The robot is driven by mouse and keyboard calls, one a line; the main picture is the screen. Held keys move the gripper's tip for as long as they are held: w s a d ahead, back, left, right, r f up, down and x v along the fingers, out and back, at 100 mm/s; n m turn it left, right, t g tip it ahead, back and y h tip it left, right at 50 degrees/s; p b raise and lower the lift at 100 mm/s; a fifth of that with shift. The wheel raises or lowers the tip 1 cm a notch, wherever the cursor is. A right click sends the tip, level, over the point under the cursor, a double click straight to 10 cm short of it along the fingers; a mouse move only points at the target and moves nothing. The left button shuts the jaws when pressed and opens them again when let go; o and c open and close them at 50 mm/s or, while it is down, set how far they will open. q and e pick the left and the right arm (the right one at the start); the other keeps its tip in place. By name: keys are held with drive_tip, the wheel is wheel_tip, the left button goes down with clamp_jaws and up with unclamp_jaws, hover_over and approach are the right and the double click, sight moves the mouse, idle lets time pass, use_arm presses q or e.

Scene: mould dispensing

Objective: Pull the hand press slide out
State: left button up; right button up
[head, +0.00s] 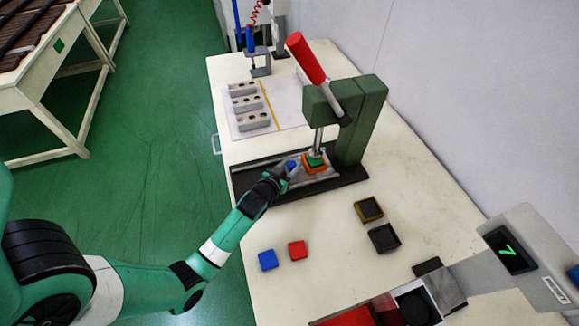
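The hand press (368,120) is dark green with a raised red lever (308,60) and stands on the table. Its slide (322,172) is a grey plate in a dark track, with an orange mould (308,168) and a green piece under the press ram. My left gripper (290,170) is at the left part of the slide, beside a small blue part (291,164). Its fingers are small and partly hidden by the wrist, so I cannot tell whether they are closed on the slide. My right gripper is not in view.
Blue (267,260) and red (297,250) blocks lie at the near left of the table. A brown-rimmed mould (368,209) and a black mould (383,238) lie to the right. Several grey blocks (254,122) sit on a white sheet behind. A device with a green display (510,250) stands front right.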

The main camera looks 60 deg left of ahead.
use_arm(q)
clamp_jaws()
idle(1.1)
